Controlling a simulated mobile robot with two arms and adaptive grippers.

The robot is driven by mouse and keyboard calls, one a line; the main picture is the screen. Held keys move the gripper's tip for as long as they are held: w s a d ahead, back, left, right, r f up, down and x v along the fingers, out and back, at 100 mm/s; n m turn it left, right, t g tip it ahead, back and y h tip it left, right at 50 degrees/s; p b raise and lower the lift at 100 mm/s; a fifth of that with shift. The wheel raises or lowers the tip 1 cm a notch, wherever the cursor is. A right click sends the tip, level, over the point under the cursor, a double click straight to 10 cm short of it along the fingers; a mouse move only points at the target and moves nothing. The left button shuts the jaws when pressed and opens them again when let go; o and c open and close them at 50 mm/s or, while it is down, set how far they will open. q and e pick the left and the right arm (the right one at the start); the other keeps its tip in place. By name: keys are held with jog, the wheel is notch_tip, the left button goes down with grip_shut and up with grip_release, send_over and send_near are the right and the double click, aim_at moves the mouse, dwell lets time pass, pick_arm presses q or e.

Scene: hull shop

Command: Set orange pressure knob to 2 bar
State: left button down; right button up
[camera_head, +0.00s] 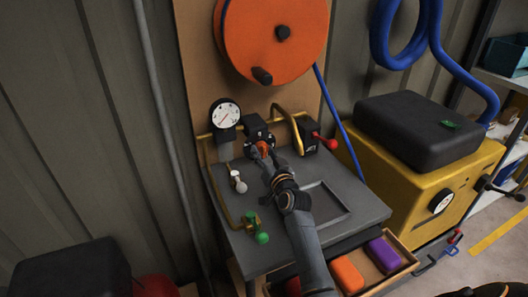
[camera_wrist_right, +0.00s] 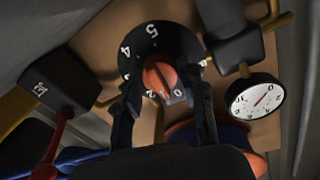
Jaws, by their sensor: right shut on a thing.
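The orange pressure knob (camera_head: 262,148) sits on a black regulator body on the panel above the grey worktop. The white pressure gauge (camera_head: 226,115) with a red needle is left of the knob. My left gripper is not in view.
A red-handled valve (camera_head: 325,141) is right of the knob. A green-handled valve (camera_head: 262,237) and a silver fitting (camera_head: 238,182) are at the worktop's left. An orange hose reel (camera_head: 270,40) hangs above. A yellow machine (camera_head: 425,175) stands right.

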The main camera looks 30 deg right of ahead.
jog(key=m+p, duration=0.2)
jog(key=m, duration=0.2)
jog(key=shift+r+p, duration=0.25)
jog(key=shift+p, duration=0.15)
jog(key=shift+f+m+p, duration=0.1)
jog(key=shift+m+p, duration=0.8)
jog(key=shift+m, duration=1.3)
jog(key=o, duration=1.2)
jog(key=s, duration=0.8)
jog(key=s+a, duration=0.1)
jog(key=s, duration=0.3)
jog(key=shift+a+r, duration=0.1)
jog(key=shift+r, duration=0.2)
